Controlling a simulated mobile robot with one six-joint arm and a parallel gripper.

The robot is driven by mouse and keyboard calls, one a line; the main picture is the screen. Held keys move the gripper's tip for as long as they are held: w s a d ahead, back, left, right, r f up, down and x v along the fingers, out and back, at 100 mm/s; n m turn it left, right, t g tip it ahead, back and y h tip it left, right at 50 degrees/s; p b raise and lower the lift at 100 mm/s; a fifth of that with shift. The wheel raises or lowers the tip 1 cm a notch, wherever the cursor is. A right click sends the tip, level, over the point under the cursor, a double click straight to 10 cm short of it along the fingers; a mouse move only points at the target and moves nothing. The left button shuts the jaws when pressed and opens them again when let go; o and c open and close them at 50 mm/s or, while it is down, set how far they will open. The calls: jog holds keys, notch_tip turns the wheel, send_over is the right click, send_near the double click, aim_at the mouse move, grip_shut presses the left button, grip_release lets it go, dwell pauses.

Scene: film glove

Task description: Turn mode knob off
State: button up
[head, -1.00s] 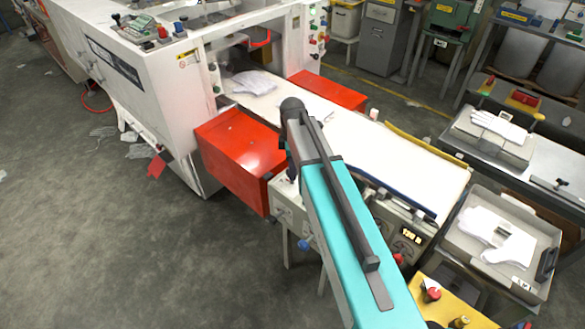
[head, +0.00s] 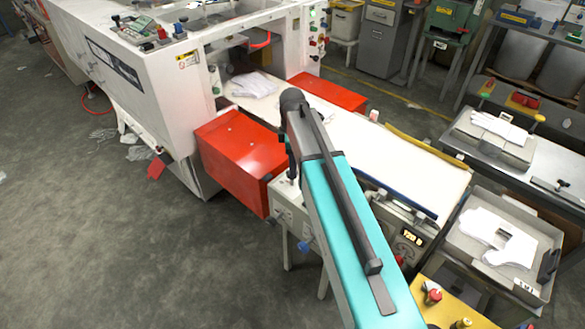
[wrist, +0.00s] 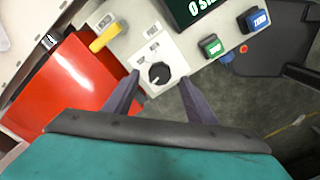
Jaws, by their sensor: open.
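The mode knob (wrist: 159,73) is a round black dial on a pale control panel (wrist: 171,51) in the wrist view. A light mark shows on its face, but I cannot read its setting for sure. My gripper (wrist: 160,82) is open, with one dark finger on each side of the knob in the picture. I cannot tell how far the fingertips are from the panel, and neither finger visibly touches the knob. In the head view my arm (head: 345,225) reaches to the panel and hides the knob.
A yellow lever (wrist: 106,37), a green button (wrist: 210,46), a blue button (wrist: 257,19) and a dark display (wrist: 200,8) share the panel. A red guard box (wrist: 70,85) lies left. In the head view, a white conveyor belt (head: 385,155) runs behind my arm.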

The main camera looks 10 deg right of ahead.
notch_tip(320, 180, up, 10)
jog(key=b, duration=0.2)
jog(key=shift+r, duration=0.2)
dwell(0.3)
dwell(0.5)
